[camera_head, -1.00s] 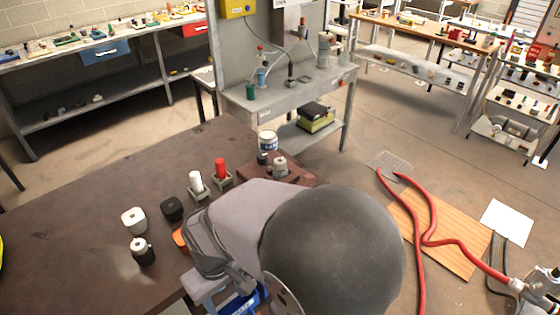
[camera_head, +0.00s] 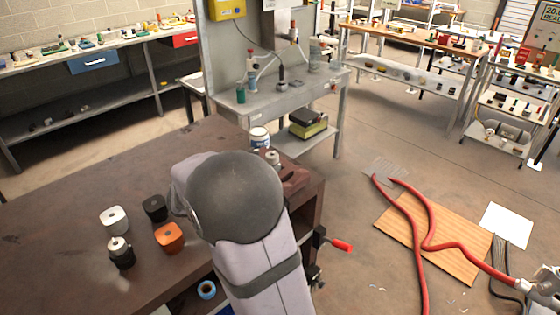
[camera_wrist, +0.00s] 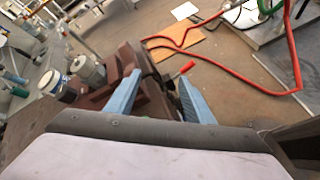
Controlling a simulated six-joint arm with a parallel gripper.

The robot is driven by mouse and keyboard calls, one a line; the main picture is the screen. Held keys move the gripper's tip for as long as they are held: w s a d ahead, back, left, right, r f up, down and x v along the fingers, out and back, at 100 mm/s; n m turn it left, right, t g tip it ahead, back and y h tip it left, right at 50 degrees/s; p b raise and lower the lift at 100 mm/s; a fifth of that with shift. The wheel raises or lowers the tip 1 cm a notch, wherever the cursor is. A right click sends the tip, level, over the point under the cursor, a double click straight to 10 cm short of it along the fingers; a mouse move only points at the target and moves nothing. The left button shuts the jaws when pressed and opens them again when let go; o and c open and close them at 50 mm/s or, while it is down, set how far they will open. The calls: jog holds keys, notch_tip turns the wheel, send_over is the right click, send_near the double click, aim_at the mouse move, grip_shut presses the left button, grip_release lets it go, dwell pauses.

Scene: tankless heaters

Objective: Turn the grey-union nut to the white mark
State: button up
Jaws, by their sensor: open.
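A small grey fitting (camera_head: 272,158), which looks like the grey union, stands upright beside a dark brown block at the table's far right corner. In the wrist view a grey cylindrical fitting (camera_wrist: 88,70), probably the same one, stands left of my gripper (camera_wrist: 158,80). My gripper is open, with two blue fingers apart and nothing between them. It is clear of the fitting. The nut and the white mark are too small to make out. In the head view my arm hides the gripper.
The brown block (camera_wrist: 125,62) and a red-handled clamp (camera_head: 340,246) are near the fingers. A labelled can (camera_head: 260,138) stands behind the fitting. White (camera_head: 114,220), black (camera_head: 155,208) and orange (camera_head: 168,237) pieces and a black-and-white fitting (camera_head: 120,252) stand on the left table.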

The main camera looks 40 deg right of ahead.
jog(key=w+d+r+n+h+b, duration=0.1)
jog(key=w+d, duration=0.1)
jog(key=w+d+r+n+t+h+b, duration=0.1)
jog(key=w+d+h, duration=0.1)
jog(key=w+d+r+n+h+b, duration=0.1)
jog(key=w+d, duration=0.1)
jog(key=w, duration=0.1)
jog(key=shift+w+d+r+n+t+h, duration=0.1)
jog(key=shift+d+r+n+t+h, duration=0.2)
jog(key=shift+d+r+t+h, duration=0.1)
jog(key=w+n, duration=0.1)
jog(key=w+n+h, duration=0.1)
jog(key=w+d+n+t+b, duration=0.1)
jog(key=shift+w+r+h, duration=0.2)
jog(key=shift+r+h, duration=0.1)
jog(key=shift+w+f+n+t, duration=0.5)
jog(key=shift+w+f+n, duration=0.1)
jog(key=shift+n, duration=0.5)
jog(key=shift+a+f, duration=0.1)
jog(key=shift+f, duration=0.05)
jog(key=shift+w+d+p, duration=0.2)
jog(key=shift+d+p, duration=0.15)
jog(key=shift+d, duration=0.85)
jog(key=shift+w+d+p, duration=0.15)
jog(key=shift+d+p, duration=0.25)
jog(key=shift+d, duration=0.85)
jog(key=shift+w+d+p, duration=0.2)
jog(key=shift+d+p, duration=0.15)
jog(key=shift+d, duration=0.85)
jog(key=c, duration=1)
